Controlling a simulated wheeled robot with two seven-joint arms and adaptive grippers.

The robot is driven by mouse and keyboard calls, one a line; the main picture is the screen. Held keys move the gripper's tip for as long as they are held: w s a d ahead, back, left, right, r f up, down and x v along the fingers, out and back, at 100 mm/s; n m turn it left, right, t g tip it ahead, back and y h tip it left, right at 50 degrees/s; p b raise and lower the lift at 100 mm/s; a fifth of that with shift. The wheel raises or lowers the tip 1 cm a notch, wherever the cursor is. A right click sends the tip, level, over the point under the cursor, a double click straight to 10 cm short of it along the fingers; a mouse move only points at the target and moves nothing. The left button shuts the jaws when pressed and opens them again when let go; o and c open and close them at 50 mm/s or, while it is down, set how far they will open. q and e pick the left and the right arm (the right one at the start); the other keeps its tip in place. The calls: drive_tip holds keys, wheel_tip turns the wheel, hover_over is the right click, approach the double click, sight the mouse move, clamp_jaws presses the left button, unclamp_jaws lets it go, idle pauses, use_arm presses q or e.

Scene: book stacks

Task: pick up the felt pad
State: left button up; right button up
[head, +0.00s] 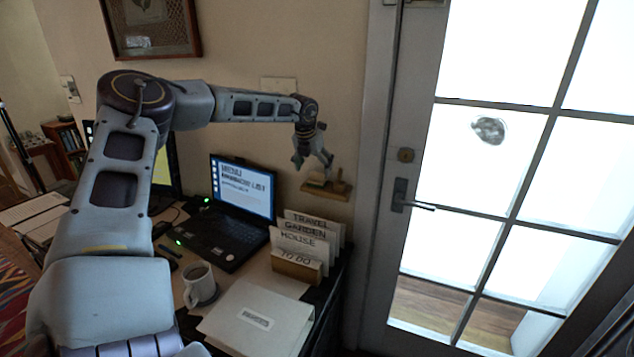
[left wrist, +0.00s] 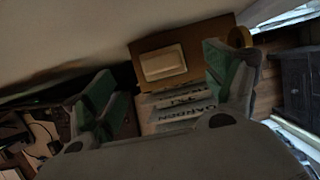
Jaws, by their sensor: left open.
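A small pale rectangular block, which looks like the felt pad (left wrist: 162,62), lies flat on a small wooden shelf (left wrist: 196,54) in the left wrist view. In the head view the wooden shelf (head: 327,191) is fixed to the wall right of the laptop, and the pad is hard to make out there. My left gripper (head: 313,161) is open and empty, just above the shelf. In the left wrist view its green-padded fingers (left wrist: 156,82) are spread wide, with the pad between and beyond them. My right gripper is not in view.
Below are a card holder (head: 297,268), a laptop (head: 222,238), a mug (head: 199,284) and a white binder (head: 258,322) on the desk. A glazed door (head: 412,160) stands to the right.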

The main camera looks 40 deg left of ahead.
sight(317, 173)
use_arm(q)
drive_tip(key=shift+f, duration=0.2)
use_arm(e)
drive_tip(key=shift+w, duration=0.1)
use_arm(q)
drive_tip(key=shift+f, duration=0.1)
drive_tip(key=shift+w+f, duration=0.25)
drive_tip(key=shift+f, duration=0.2)
drive_tip(key=shift+x, duration=1.95)
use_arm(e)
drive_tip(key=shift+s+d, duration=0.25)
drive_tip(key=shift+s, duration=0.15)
use_arm(q)
drive_tip(key=c, duration=1.1)
drive_tip(key=shift+r, duration=0.3)
